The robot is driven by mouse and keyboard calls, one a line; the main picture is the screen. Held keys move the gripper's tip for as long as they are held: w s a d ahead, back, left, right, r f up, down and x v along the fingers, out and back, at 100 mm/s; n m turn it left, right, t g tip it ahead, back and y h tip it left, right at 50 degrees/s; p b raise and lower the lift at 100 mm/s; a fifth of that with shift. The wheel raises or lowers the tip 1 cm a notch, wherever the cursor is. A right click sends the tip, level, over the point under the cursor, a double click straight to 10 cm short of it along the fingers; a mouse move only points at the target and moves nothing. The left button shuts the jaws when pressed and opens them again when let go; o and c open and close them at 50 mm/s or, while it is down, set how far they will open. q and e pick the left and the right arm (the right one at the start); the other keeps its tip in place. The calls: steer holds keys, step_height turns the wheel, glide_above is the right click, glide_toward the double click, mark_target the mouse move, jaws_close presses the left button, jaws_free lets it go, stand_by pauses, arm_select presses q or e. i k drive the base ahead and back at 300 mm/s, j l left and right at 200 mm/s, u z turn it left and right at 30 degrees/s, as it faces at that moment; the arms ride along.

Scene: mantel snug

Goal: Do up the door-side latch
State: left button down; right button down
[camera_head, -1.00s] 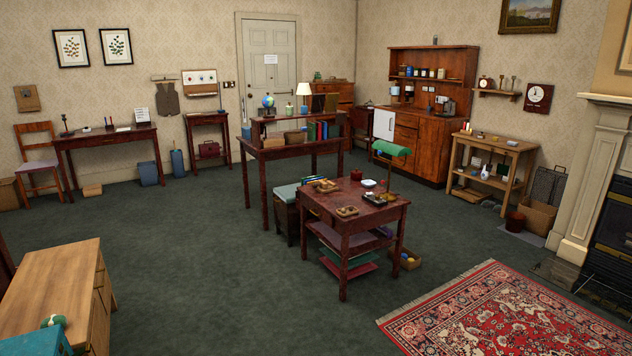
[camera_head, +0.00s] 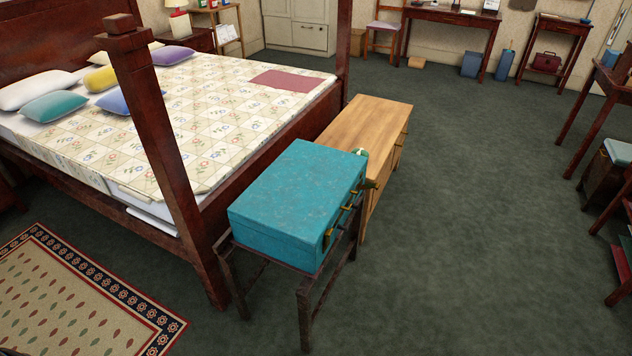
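A closed teal case (camera_head: 298,196) lies flat on a dark wooden stand (camera_head: 305,305) at the foot of the bed. Small brass-coloured latches show on its right-hand side face: a near latch (camera_head: 329,237) and a far one at the end toward the wooden chest, partly lost against a small green thing. Neither of my grippers is in view.
A light wooden chest (camera_head: 365,128) stands just behind the case, with a small green object (camera_head: 360,153) at its near end. A four-poster bed (camera_head: 215,130) is to the left. Open green carpet (camera_head: 470,230) lies to the right. A patterned rug (camera_head: 75,300) is at the lower left.

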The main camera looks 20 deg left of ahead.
mark_target(369, 186)
steer(key=u, duration=0.15)
steer(key=i+l, duration=0.3)
steer(key=i, duration=0.15)
steer(key=i+l+z, duration=0.1)
steer(key=i+l, duration=0.25)
steer(key=i+l+z, duration=0.1)
steer(key=i+l, duration=0.15)
steer(key=i, duration=0.25)
steer(key=i+l, duration=0.25)
steer(key=i, duration=0.2)
